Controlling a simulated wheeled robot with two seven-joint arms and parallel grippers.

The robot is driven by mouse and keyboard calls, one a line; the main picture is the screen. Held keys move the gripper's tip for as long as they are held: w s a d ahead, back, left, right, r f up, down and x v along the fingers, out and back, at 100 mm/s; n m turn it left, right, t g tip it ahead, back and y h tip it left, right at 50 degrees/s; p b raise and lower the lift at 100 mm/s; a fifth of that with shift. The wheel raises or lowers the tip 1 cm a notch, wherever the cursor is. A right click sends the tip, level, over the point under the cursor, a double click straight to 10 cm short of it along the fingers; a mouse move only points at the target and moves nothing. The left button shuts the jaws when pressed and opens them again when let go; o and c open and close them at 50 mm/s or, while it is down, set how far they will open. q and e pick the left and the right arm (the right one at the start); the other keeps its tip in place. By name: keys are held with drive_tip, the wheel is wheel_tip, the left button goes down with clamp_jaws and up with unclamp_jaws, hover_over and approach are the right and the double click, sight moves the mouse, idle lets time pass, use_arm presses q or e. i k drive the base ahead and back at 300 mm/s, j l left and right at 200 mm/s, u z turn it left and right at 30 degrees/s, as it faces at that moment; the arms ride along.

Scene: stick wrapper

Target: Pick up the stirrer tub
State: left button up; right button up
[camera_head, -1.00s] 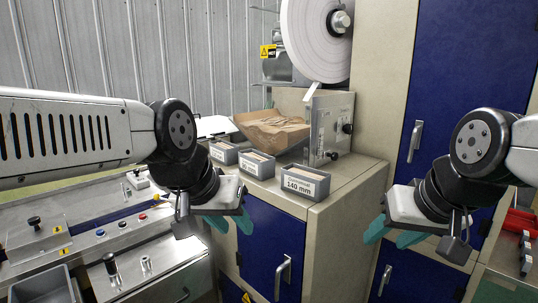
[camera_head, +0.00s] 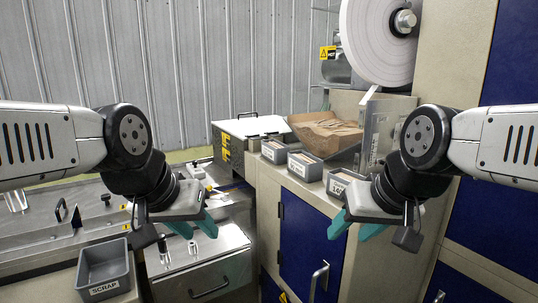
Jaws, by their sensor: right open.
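Three small grey tubs with white labels stand in a row on the beige cabinet top: a far tub (camera_head: 275,151), a middle tub (camera_head: 305,165) and a near tub (camera_head: 338,184). The labels are too small to read now, so I cannot tell for sure which is the stirrer tub. The near tub is partly hidden behind my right gripper (camera_head: 356,227), which is open and empty, in front of and below it in the picture. My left gripper (camera_head: 193,226) looks open and empty, left of the tubs, over the metal bench.
A brown paper-lined tray (camera_head: 325,130) and a metal bracket (camera_head: 378,130) stand behind the tubs, under a large white roll (camera_head: 375,40). A grey scrap bin (camera_head: 105,268) sits at lower left. Blue cabinet doors (camera_head: 305,240) are below the tubs.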

sight(276, 151)
drive_tip(key=j+z, duration=0.35)
drive_tip(key=j, duration=0.45)
drive_tip(key=j+z, duration=0.4)
drive_tip(key=j, duration=0.35)
